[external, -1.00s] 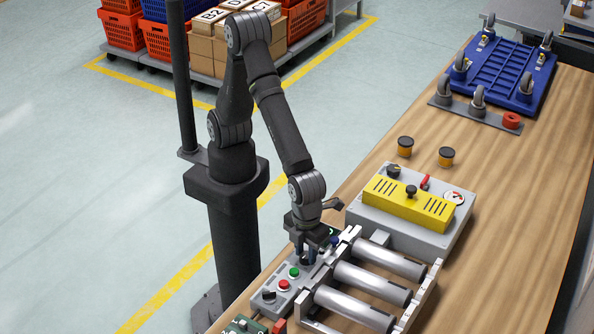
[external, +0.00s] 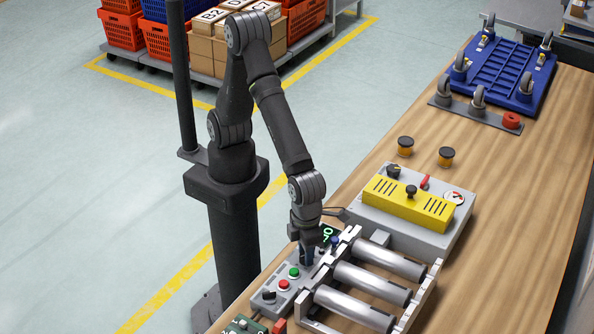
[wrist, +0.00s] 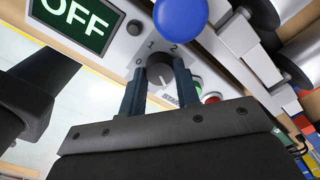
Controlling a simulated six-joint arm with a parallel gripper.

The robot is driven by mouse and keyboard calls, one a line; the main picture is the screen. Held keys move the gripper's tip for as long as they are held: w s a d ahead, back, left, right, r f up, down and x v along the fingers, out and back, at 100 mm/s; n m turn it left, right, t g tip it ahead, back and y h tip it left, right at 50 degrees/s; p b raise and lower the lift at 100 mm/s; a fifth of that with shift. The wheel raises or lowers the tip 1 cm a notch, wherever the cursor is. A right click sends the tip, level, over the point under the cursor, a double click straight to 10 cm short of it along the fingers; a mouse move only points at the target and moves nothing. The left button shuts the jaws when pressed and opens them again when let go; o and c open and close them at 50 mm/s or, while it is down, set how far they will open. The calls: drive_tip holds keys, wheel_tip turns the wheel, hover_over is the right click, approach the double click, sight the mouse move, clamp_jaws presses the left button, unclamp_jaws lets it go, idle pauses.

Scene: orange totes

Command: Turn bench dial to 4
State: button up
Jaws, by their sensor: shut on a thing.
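A dark round dial (wrist: 160,77) with a pale pointer line sits on the grey control panel (external: 262,308). Marks 0, 1 and 2 show around it in the wrist view; no 4 is visible there. My gripper (external: 306,260) points down at the panel, and its two fingers (wrist: 160,88) are shut on the sides of this dial. The pointer's exact setting is hard to read. A small display (wrist: 75,18) beside the dial reads OFF; it also shows in the external view (external: 329,233). The gripper hides most of the dial in the external view.
On the panel are a green button (external: 294,272), a red button (external: 284,285) and another black knob (external: 269,297). A blue knob (wrist: 181,17) stands close to the dial. Metal rollers (external: 372,293) and a grey-yellow box (external: 412,205) lie to the right.

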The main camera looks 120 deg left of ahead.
drive_tip(key=o, duration=1)
drive_tip(key=shift+c, duration=0.2)
wheel_tip(320, 180, up, 18)
drive_tip(key=shift+f, duration=0.25)
drive_tip(key=shift+f, duration=0.15)
wheel_tip(320, 180, down, 17)
drive_tip(key=shift+f, duration=0.15)
idle(0.3)
